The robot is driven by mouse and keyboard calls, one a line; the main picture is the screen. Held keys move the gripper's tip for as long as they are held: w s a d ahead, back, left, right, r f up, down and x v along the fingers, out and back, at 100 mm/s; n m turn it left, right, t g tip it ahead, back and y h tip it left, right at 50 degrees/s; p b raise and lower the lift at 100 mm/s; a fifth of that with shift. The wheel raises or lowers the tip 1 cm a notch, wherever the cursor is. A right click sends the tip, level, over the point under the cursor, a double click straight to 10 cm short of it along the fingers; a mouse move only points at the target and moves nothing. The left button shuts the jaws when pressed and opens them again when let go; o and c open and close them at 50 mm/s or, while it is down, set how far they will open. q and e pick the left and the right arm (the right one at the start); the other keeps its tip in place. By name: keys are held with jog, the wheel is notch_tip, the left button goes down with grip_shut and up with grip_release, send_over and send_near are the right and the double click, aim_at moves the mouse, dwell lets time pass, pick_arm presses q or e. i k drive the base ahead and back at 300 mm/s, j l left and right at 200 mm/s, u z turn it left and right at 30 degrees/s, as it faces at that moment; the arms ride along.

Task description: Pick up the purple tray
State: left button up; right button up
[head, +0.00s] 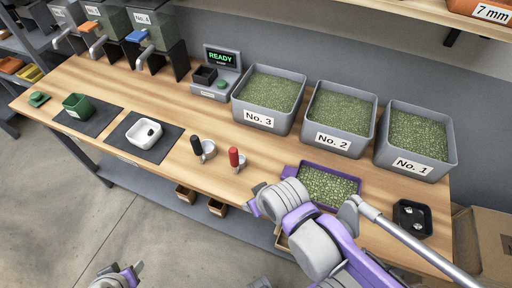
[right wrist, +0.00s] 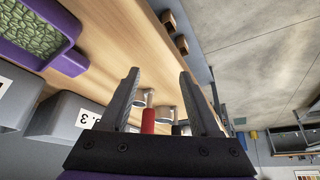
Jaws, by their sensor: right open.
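The purple tray (head: 332,170), filled with green beans (head: 328,187), lies on the wooden bench in front of the grey bins. My right arm crosses in front of its near left part in the head view. In the right wrist view the tray (right wrist: 70,62) shows at the upper left, off to the side of the jaws. My right gripper (right wrist: 159,73) is open and empty, apart from the tray; in the head view its jaws are hard to make out beside the wrist. My left gripper (head: 132,273) is at the bottom edge, low over the floor side; its jaws are unclear.
Grey bins No. 3 (head: 259,122), No. 2 (head: 330,141) and No. 1 (head: 404,165) stand behind the tray. A red-handled scoop (head: 235,158) and a black-handled scoop (head: 197,146) are to the left. A black container (head: 411,229) is to the right.

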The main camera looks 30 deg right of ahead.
aim_at(329, 188)
jog(key=z, duration=2.15)
jog(key=u, duration=2.55)
jog(key=z, duration=2.3)
jog(key=j+z, duration=0.15)
jog(key=z, duration=0.25)
